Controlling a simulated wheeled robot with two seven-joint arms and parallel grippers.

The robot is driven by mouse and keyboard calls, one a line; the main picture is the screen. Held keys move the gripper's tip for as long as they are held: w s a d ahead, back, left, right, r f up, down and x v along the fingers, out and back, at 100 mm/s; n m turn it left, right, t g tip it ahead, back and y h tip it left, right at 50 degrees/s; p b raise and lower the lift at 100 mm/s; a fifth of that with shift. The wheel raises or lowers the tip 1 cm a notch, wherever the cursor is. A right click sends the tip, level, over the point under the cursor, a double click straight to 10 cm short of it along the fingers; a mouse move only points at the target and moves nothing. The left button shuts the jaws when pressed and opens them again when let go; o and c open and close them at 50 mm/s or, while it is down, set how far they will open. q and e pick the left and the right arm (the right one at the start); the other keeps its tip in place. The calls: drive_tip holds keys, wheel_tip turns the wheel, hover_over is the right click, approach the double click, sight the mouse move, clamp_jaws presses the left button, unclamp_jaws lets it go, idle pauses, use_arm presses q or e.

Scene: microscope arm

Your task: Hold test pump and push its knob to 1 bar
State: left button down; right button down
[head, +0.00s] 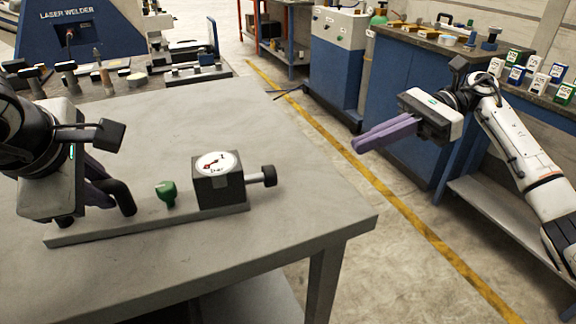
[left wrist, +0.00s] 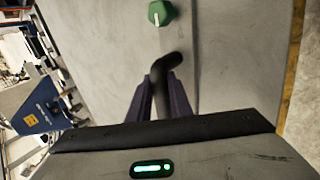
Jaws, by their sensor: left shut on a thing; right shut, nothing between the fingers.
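The test pump lies on the grey table (head: 300,160). It has a flat base bar (head: 150,226), a dark block with a round white gauge (head: 217,164) with a red needle, and a black knob (head: 269,176) on the block's right side. A green valve knob (head: 167,193) stands on the base left of the block; it also shows in the left wrist view (left wrist: 160,13). My left gripper (head: 108,198) is shut on the pump's black handle (left wrist: 168,68) at the left end. My right gripper (head: 358,143) is shut and empty, in the air right of the table, apart from the knob.
Blue cabinets (head: 405,100) and a shelf with small boxes stand at the right. The table right of the knob is clear up to its edge.

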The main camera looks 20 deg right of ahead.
drive_tip(key=shift+a, duration=0.15)
approach(276, 172)
drive_tip(key=a+f, duration=0.1)
drive_tip(key=w+a+f, duration=0.1)
drive_tip(key=a, duration=0.1)
drive_tip(key=a+f, duration=0.1)
drive_tip(key=shift+w+a+f, duration=0.2)
drive_tip(key=shift+w+f, duration=0.15)
drive_tip(key=shift+w+a, duration=0.1)
drive_tip(key=shift+a, duration=0.45)
drive_tip(key=shift+w+a, duration=0.1)
drive_tip(key=shift+a, duration=1.55)
drive_tip(key=shift+d, duration=0.35)
drive_tip(key=f+v, duration=0.1)
drive_tip(key=v, duration=1.2)
drive_tip(key=shift+d, duration=0.45)
